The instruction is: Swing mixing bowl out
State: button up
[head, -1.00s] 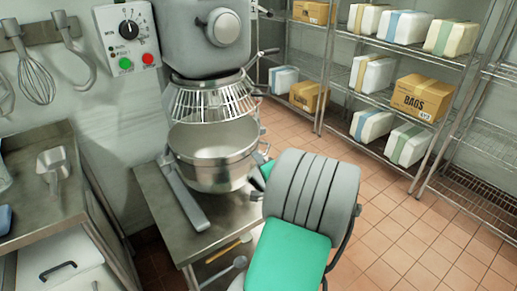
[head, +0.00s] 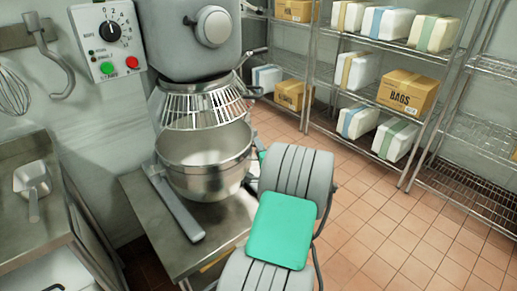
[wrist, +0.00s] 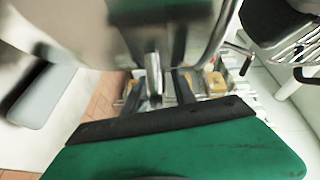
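The steel mixing bowl (head: 205,160) sits upright under the wire guard (head: 205,103) of the stand mixer (head: 198,40). In the wrist view, a blurred curved metal surface (wrist: 95,30), probably the bowl, fills the upper left. My gripper (wrist: 158,88) is at the bowl's right side; in the head view it is mostly hidden behind my grey and green arm. In the wrist view its two dark fingers stand apart, with a narrow metal piece (wrist: 153,75) between them. A gap shows beside the right finger. Contact with the metal piece cannot be told.
The mixer stands on a steel table (head: 165,235). A control panel (head: 108,40) with green and red buttons is on the wall. A counter with a scoop (head: 33,185) is at left. Shelves with boxes (head: 408,92) stand behind. Tiled floor (head: 385,225) is clear at right.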

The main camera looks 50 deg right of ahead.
grip_shut()
jog(key=shift+s+a+f, duration=0.1)
jog(key=shift+s+f, duration=0.05)
jog(key=shift+f, duration=0.1)
dwell(1.2)
